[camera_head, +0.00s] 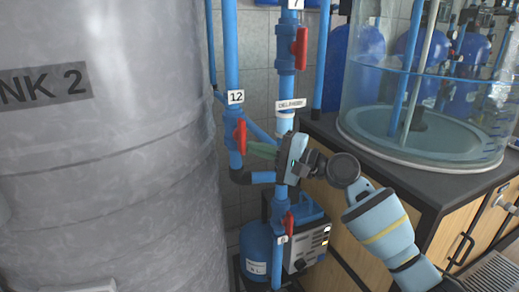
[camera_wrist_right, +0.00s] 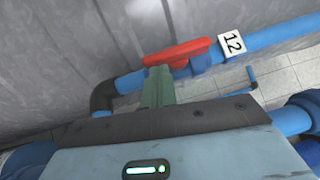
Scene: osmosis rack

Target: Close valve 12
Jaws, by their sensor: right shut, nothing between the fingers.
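The red handle of valve 12 (camera_head: 240,136) is on a blue vertical pipe under a white label "12" (camera_head: 235,97). The handle lies roughly along its pipe. In the right wrist view the red handle (camera_wrist_right: 178,53) runs along the blue pipe, with the label "12" (camera_wrist_right: 232,42) to its right. My right gripper (camera_head: 252,148) comes in from the right with its green fingers shut and empty. Its fingertips (camera_wrist_right: 158,75) are at the handle's near side, close to it; I cannot tell whether they touch. My left gripper is not in view.
A large grey tank (camera_head: 110,170) fills the left. Another blue pipe (camera_head: 284,100) with a red valve handle (camera_head: 301,48) stands just right of valve 12. A clear water tank (camera_head: 425,100) sits on a dark counter at right. A pump unit (camera_head: 308,240) is below.

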